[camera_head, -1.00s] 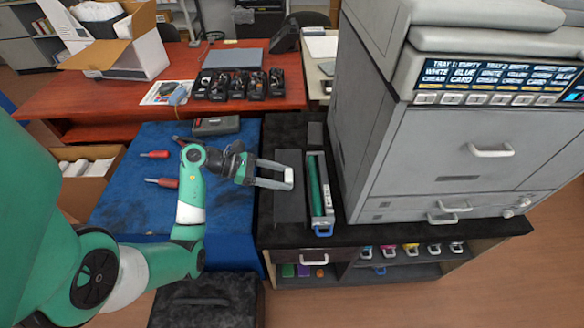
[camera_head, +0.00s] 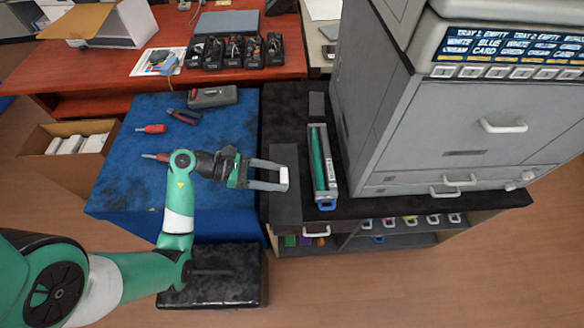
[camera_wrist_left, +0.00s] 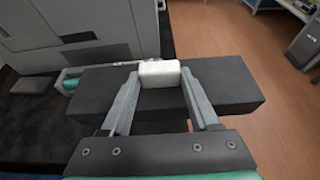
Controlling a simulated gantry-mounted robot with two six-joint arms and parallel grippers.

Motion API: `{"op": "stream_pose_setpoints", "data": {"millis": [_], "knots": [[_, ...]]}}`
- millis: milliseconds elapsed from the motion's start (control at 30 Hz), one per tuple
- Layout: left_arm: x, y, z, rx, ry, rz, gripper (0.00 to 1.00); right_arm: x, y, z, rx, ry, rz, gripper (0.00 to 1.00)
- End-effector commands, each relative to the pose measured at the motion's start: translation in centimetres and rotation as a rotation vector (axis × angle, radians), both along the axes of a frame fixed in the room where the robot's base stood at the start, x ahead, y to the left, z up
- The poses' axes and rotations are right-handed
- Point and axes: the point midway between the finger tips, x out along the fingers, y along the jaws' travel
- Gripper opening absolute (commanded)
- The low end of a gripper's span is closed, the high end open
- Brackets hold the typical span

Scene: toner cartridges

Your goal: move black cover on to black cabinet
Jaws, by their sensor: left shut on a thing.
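The black cover, a long dark block (camera_head: 285,213), is in the head view beside the green roller unit, its near end reaching past the front edge of the black-topped cabinet (camera_head: 350,207). My left gripper (camera_head: 284,178) is over it, shut on a white piece (camera_wrist_left: 160,73) at the cover's middle. In the left wrist view the cover (camera_wrist_left: 225,85) lies crosswise beyond the fingers, partly over the floor. A low black cabinet-like box (camera_head: 215,285) stands at the front, partly hidden behind my left arm. My right gripper is out of view.
The roller unit (camera_head: 321,165) lies close to the cover's right. A grey printer (camera_head: 440,130) rises further right. The blue-covered table (camera_head: 130,190) at left holds tools. A cardboard box (camera_head: 70,150) stands beyond it. Floor at front right is clear.

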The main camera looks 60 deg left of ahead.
Motion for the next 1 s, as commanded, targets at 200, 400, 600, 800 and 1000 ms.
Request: {"op": "stream_pose_setpoints", "data": {"millis": [200,400,600,800,1000], "knots": [[4.6,4.6,-3.7,0.000,-0.001,-0.001,0.05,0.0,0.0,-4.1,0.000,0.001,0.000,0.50],[6.7,6.7,-7.6,0.000,0.000,-0.001,0.05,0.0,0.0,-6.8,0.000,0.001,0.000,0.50],[7.3,7.3,-8.0,0.000,-0.001,0.000,0.05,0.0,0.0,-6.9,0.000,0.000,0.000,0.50],[7.6,7.7,-10.7,-0.002,0.001,0.000,0.05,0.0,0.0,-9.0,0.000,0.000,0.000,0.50],[7.6,7.7,-11.7,0.001,-0.001,0.001,0.05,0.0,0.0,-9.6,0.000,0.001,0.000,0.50]]}}
